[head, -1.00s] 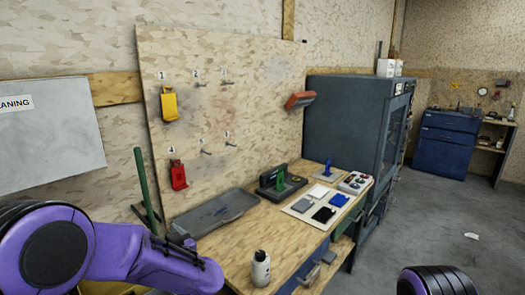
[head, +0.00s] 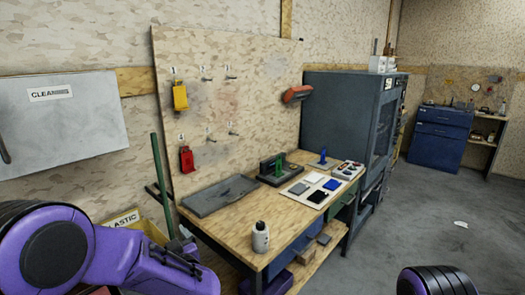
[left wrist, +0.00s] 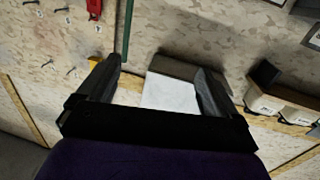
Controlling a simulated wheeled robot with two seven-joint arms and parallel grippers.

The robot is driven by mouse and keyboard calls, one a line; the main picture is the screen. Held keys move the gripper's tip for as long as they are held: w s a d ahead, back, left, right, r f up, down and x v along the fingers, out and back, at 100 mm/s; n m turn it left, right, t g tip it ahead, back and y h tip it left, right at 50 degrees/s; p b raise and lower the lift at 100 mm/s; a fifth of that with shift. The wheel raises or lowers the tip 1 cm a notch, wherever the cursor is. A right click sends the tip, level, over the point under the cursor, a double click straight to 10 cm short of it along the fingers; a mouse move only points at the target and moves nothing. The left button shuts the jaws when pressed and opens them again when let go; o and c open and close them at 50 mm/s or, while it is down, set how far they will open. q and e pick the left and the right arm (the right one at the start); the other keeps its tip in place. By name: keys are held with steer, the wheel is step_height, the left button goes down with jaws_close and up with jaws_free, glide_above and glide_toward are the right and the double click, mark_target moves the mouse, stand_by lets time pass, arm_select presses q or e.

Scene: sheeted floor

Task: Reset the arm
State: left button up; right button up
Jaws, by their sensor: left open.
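My left arm (head: 120,262), purple and black, comes in at the lower left of the head view, in front of the bench. My left gripper (left wrist: 158,72) shows in the left wrist view with its two dark fingers wide apart and nothing held between them. A pale panel lies behind the gap, out beyond the fingers. Only a purple and black part of my right arm (head: 436,280) shows at the bottom right of the head view; its gripper is out of frame.
A grey cabinet (head: 340,110) stands beyond.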

arm_select(q)
steer(key=s+a+f+m+g+h, duration=0.1)
steer(key=s+f+g+h, duration=0.15)
steer(key=s+f, duration=0.65)
steer(key=s+f+g+h, duration=0.1)
steer(key=s+f+h, duration=0.35)
steer(key=f, duration=0.85)
steer(key=s+a+f+g, duration=0.2)
steer(key=s+f, duration=0.4)
steer(key=s, duration=0.7)
steer(key=s+a+f+g+b, duration=0.1)
steer(key=s+f+g, duration=0.4)
steer(key=s, duration=0.9)
steer(key=shift+a+f+m+h+b, duration=0.3)
steer(key=shift+a+f+m, duration=0.1)
steer(key=shift+f, duration=0.25)
